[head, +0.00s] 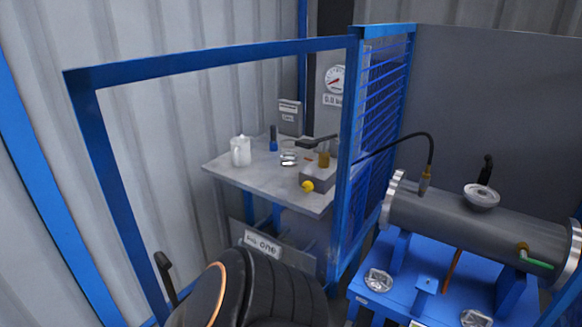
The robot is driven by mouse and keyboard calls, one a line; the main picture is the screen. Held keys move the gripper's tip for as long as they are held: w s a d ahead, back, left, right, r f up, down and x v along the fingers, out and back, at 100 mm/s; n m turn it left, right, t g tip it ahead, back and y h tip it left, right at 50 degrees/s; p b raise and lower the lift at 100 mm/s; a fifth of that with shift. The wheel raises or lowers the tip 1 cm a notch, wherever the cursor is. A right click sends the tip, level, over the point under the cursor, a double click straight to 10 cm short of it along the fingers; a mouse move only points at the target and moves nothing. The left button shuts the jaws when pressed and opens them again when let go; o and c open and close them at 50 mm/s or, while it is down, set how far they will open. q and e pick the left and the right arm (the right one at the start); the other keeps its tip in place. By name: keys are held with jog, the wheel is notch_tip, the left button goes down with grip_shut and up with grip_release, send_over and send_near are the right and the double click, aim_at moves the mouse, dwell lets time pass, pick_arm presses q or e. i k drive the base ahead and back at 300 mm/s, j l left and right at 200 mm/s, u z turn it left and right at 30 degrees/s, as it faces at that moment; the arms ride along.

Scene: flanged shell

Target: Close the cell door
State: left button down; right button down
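A blue rectangular frame (215,60), which looks like the cell door, spans the left half of the head view. Its right side meets a blue upright (348,150). A black handle (167,272) shows low on its left upright. In the picture that upright stands apart from a slanted blue post (45,190) at the far left; I cannot tell for certain how far the door is open. A dark rounded arm link of mine with an orange ring covers the bottom middle and hides the frame's lower part. Neither gripper shows.
Behind the frame a grey table (250,180) holds a white jug (240,151), a yellow knob (308,186) and small items. Blue mesh (380,110) stands right of the upright. A grey flanged shell (460,220) rests on a blue stand (415,275) at right.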

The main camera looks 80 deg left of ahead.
aim_at(81, 84)
jog(key=k+u, duration=0.2)
jog(key=k, duration=0.65)
jog(key=k+j+u, duration=0.1)
jog(key=k+j, duration=0.45)
jog(key=j, duration=0.15)
jog(key=j+u, duration=0.2)
jog(key=j, duration=0.7)
jog(key=i+j, duration=0.1)
jog(key=j, duration=0.35)
jog(key=i+j, duration=0.15)
jog(key=j, duration=0.3)
jog(key=k+j+z, duration=0.2)
jog(key=i+l, duration=0.05)
jog(key=l, duration=0.05)
